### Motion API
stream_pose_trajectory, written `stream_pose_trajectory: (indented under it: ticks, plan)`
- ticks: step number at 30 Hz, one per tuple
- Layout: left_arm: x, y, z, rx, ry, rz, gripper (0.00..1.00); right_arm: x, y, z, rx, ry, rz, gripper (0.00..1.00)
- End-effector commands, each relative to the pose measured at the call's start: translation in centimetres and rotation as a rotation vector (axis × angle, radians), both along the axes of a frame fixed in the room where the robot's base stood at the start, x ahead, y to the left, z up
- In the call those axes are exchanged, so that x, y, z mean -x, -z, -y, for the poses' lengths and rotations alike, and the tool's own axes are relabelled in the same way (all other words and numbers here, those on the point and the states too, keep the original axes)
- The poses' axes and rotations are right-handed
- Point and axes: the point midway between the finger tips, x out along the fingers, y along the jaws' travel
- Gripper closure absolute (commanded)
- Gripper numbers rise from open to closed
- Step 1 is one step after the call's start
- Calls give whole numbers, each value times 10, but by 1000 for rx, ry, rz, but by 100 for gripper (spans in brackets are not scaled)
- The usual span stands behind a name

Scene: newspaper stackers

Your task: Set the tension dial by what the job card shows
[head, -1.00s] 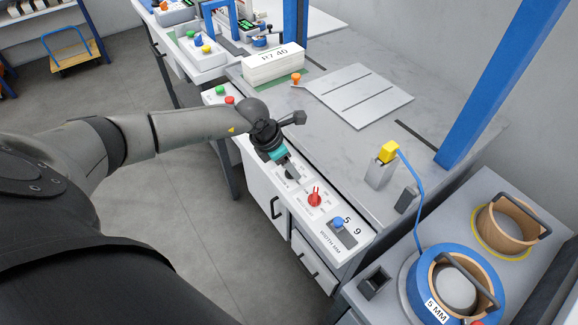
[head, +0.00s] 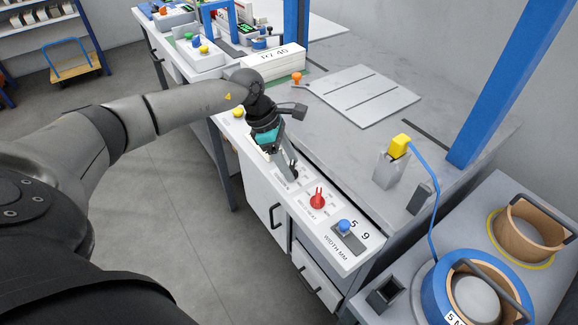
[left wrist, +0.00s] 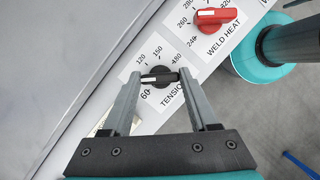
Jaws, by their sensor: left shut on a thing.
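My left gripper (head: 293,176) reaches down to the front control strip. In the left wrist view its two fingers (left wrist: 159,78) are shut on the black tension dial (left wrist: 160,77), one on each end of its bar. The printed scale around it shows 60, 120, 150 and 180. In the head view the dial is mostly hidden by the fingers. No job card is clearly readable. My right gripper is not in view.
The red weld heat dial (left wrist: 216,17) sits beside the tension dial; it also shows in the head view (head: 317,201). A blue width knob (head: 344,226) is further along. A white labelled block (head: 275,62) and a grey plate (head: 362,95) lie on the bench.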

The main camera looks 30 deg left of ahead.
Motion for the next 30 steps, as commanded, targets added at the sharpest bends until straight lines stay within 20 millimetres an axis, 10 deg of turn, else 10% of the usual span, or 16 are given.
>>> stream_pose_trajectory:
  ticks: [14,15,23,30]
  plan:
    - [0,0,-1,-2,19,0,96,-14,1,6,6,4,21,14]
    - [0,0,-1,-2,19,0,39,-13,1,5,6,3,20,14]
    - [0,0,0,-2,18,0,10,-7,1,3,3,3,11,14]
    - [0,-1,-1,-1,18,1,10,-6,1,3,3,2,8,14]
